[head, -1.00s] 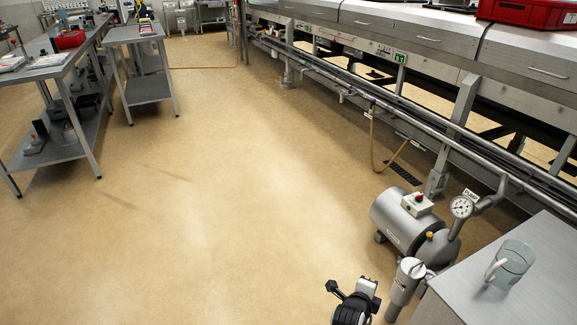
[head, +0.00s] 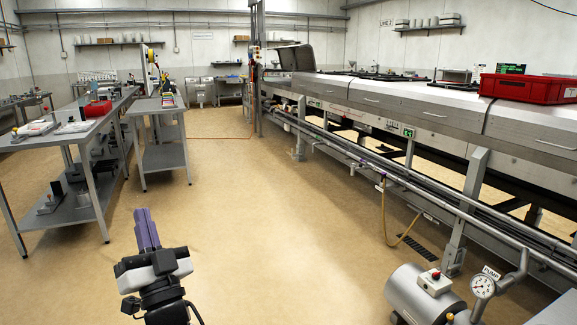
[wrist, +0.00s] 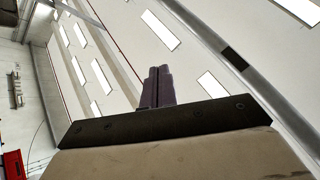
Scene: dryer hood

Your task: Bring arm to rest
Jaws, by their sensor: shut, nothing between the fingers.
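My gripper (head: 147,228) stands upright over the open floor at the lower left of the head view. Its purple fingers are together with nothing between them. In the wrist view the shut fingers (wrist: 158,86) point up toward the ceiling and its bright light panels. My arm shows only just below the gripper in the head view.
The long steel dryer line (head: 420,108) runs along the right, with a red crate (head: 528,88) on top. The pump (head: 425,296) stands at lower right. Steel tables (head: 88,130) stand at left. The floor (head: 290,240) between is clear.

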